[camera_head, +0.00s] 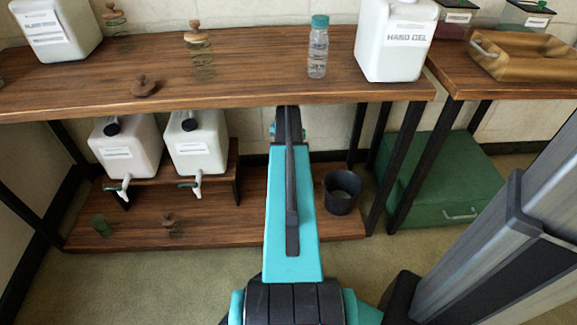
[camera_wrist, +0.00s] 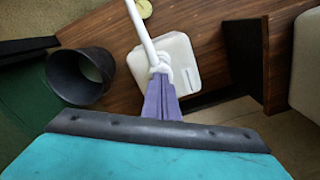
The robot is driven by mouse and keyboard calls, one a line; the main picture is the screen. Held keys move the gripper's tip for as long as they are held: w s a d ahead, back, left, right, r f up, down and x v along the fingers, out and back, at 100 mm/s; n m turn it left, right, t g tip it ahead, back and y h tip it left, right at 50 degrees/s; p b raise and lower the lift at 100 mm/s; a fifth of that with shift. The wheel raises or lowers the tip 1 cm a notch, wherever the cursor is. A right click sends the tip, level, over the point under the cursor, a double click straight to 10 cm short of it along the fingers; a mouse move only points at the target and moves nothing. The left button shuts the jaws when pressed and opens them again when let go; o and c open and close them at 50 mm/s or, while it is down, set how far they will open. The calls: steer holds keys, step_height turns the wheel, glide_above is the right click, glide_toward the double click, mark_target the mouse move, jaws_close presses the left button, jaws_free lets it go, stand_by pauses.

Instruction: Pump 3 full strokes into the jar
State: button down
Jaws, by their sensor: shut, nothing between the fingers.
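My gripper (camera_wrist: 161,76) shows in the wrist view as two purple-grey fingers, shut with nothing between them. Their tips are over the white pump head, and I cannot tell whether they touch it. A long white spout (camera_wrist: 143,30) runs from the pump head toward the top of the picture. The white pump container (camera_wrist: 184,62) stands on the lower wooden shelf behind the fingers. A small yellow-green round thing (camera_wrist: 145,9), possibly the jar, is near the spout's end, partly cut off. My arm hides the gripper and pump in the head view.
A dark bucket (camera_head: 342,190) stands on the lower shelf, right of my arm, near a green box (camera_head: 433,178). Two white jugs (camera_head: 127,148) (camera_head: 197,143) with taps stand on a riser at left. The wooden tabletop (camera_head: 250,70) is overhead, carrying a hand gel jug (camera_head: 395,40).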

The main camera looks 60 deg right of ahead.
steer(key=shift+f, duration=1.15)
steer(key=shift+r+p, duration=1.9)
steer(key=shift+r, duration=0.6)
steer(key=shift+f, duration=0.1)
